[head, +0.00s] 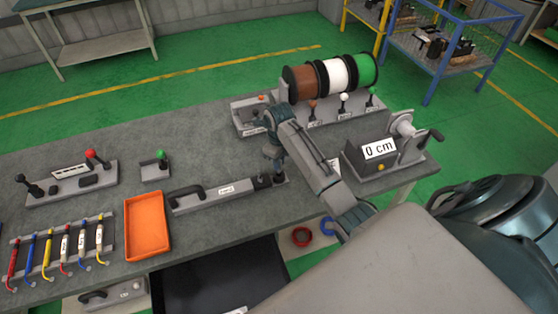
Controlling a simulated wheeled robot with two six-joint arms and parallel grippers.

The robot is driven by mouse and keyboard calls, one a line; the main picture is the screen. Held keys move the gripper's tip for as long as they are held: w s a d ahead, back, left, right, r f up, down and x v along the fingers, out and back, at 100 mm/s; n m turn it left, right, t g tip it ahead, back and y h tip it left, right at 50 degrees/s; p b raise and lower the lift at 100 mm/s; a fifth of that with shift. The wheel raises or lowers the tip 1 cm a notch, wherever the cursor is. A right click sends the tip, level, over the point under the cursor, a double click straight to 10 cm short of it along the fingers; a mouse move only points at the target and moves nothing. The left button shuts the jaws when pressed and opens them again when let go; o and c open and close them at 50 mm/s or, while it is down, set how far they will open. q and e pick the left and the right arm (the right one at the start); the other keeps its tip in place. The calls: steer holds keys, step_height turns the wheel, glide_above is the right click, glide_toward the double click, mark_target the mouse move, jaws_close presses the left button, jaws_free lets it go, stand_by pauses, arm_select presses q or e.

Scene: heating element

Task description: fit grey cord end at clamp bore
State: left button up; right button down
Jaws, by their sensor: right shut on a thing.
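My right gripper (274,158) points down over the right end of a long grey bench fixture (215,197) with a black handle and a white label. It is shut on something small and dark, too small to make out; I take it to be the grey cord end. Small black blocks (264,181) stand at that end of the fixture, just below the fingertips. Which part is the clamp, and its bore, cannot be made out. Whether the held piece touches the blocks is unclear. My left gripper is not in view.
Brown, white and green spools (338,75) stand at the back with levers in front. A crank unit (380,150) reads "0 cm". An orange tray (146,224), coloured tools in a rack (62,245) and lever boxes (72,182) are on the left. The bench middle (205,150) is clear.

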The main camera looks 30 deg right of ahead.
steer(key=shift+f, duration=1.75)
steer(key=c, duration=1.3)
jaws_free()
step_height(320, 180, up, 8)
steer(key=b, duration=0.3)
steer(key=shift+r+p, duration=0.6)
steer(key=shift+r, duration=0.8)
steer(key=shift+f, duration=0.1)
